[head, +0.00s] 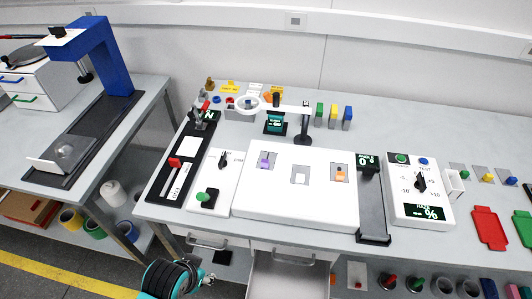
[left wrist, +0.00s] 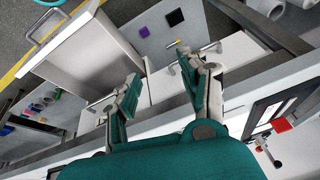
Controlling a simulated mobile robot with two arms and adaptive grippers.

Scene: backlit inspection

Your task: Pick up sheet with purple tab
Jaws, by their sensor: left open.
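The sheet with the purple tab (head: 264,163) is a small grey piece on the left part of a white light panel (head: 290,205). A similar sheet with an orange tab (head: 340,174) lies on the right part of the panel. Between them is a pale sheet or marked area (head: 300,178). My left gripper (head: 208,280) is low in front of the bench, below and left of the panel, apart from the sheets. In the left wrist view its two fingers are spread (left wrist: 158,68) with nothing between them. The purple-tab sheet cannot be made out there. My right gripper is out of view.
Control boxes with knobs (head: 213,180) (head: 421,190) flank the panel. An open drawer (head: 287,275) projects from the bench front near my left gripper. A blue-armed instrument (head: 105,55) stands at the left.

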